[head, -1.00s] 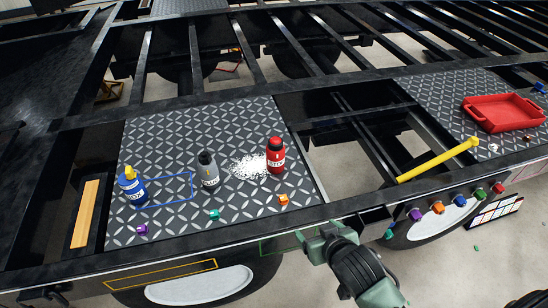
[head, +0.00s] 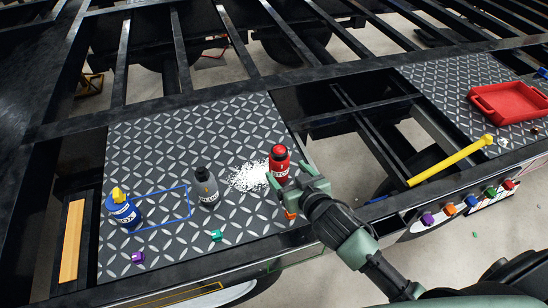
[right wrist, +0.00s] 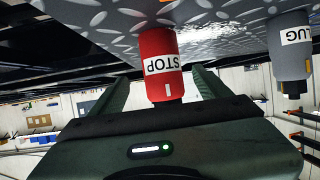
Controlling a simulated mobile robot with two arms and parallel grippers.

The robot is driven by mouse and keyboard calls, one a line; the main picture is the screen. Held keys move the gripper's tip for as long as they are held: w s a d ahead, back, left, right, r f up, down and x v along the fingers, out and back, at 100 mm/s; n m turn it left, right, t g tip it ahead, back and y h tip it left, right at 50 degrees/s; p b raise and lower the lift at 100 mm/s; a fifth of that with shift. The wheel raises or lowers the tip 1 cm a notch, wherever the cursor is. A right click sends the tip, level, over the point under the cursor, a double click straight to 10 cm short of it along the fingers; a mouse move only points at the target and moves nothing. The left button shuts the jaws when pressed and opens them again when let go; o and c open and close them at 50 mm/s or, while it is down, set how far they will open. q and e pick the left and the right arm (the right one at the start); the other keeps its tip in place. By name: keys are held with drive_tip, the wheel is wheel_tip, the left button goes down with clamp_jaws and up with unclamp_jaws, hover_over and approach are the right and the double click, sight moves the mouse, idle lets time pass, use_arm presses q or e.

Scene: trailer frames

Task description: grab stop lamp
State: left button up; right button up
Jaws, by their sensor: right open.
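The stop lamp (head: 279,160) is a red bottle-shaped piece with a white STOP label. It stands upright on the diamond-plate panel, beside white granules. My right gripper (head: 289,179) is at the lamp from the front right, its jaws open. In the right wrist view the stop lamp (right wrist: 158,52) appears inverted between the two spread fingers (right wrist: 160,88), with a gap visible on each side. The fingers partly cover its lower part in the head view. My left gripper is not in view.
A grey PLUG bottle (head: 206,188) and a blue bottle (head: 123,210) stand left on the panel (head: 165,135). White granules (head: 248,176) lie beside the lamp. A yellow bar (head: 450,160) and red tray (head: 508,103) are right. An open frame gap lies right of the panel.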

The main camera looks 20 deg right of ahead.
sight(283, 169)
drive_tip(key=shift+w+f, duration=0.1)
drive_tip(key=shift+w, duration=0.2)
drive_tip(key=shift+w+a+p, duration=0.25)
drive_tip(key=shift+w+p, duration=0.45)
drive_tip(key=shift+w, duration=0.1)
drive_tip(key=x, duration=0.3)
drive_tip(key=shift+s+f, duration=0.15)
drive_tip(key=shift+w+a+f, duration=0.1)
drive_tip(key=shift+w+f, duration=0.1)
drive_tip(key=shift+w, duration=0.05)
drive_tip(key=c, duration=1.5)
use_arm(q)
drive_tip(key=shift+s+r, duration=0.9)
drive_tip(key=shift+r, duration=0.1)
use_arm(e)
drive_tip(key=shift+c, duration=0.4)
